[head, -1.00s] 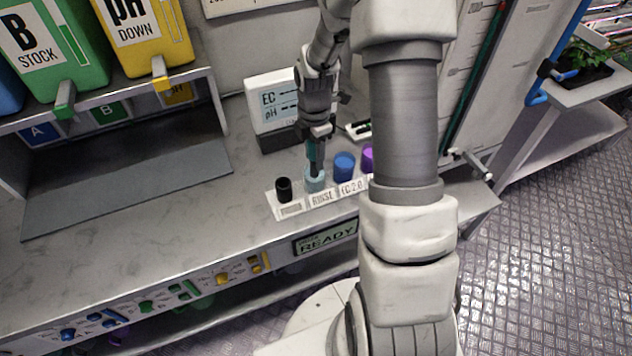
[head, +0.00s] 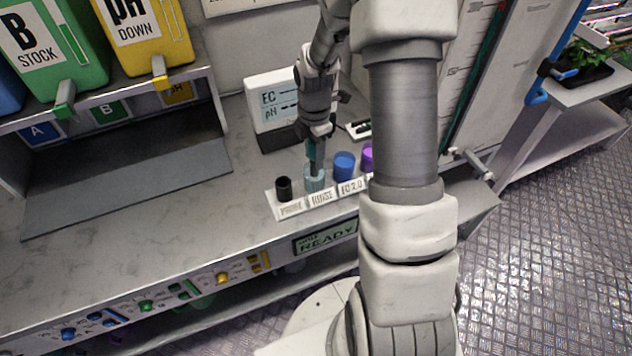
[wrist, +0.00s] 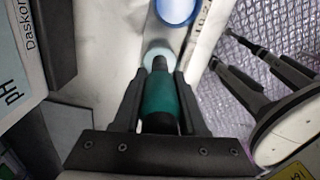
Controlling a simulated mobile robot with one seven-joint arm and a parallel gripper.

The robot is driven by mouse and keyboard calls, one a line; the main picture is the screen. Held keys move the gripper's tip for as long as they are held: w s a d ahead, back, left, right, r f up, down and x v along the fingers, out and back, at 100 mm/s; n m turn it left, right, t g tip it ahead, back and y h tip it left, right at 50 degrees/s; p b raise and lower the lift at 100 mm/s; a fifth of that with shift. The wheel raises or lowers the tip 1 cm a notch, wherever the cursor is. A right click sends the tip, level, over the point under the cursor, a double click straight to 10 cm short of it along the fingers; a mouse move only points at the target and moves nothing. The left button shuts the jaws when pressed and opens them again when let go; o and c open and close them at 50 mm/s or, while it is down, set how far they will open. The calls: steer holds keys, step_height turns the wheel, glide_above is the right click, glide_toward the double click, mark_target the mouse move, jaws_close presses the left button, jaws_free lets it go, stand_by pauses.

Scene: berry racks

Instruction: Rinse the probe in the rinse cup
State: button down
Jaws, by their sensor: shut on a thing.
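The probe (wrist: 159,98), with a teal-green body and dark ends, is held between the two fingers of my gripper (wrist: 160,85), which is shut on it. In the head view my gripper (head: 316,140) points down over the light-blue rinse cup (head: 315,181), behind the RINSE label. The probe's lower end reaches the cup's mouth and seems to be inside it; its tip is hidden. In the wrist view the pale rim of the cup (wrist: 158,54) shows around the probe's far end.
A black holder (head: 284,188) stands left of the cup, and a blue cup (head: 344,166) and a purple cup (head: 367,158) stand to its right. The EC/pH meter (head: 273,105) is behind. Bench space at left (head: 130,220) is clear.

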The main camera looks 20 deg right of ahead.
steer(key=shift+r+p, duration=3.5)
steer(key=shift+r, duration=1.05)
steer(key=shift+f, duration=0.1)
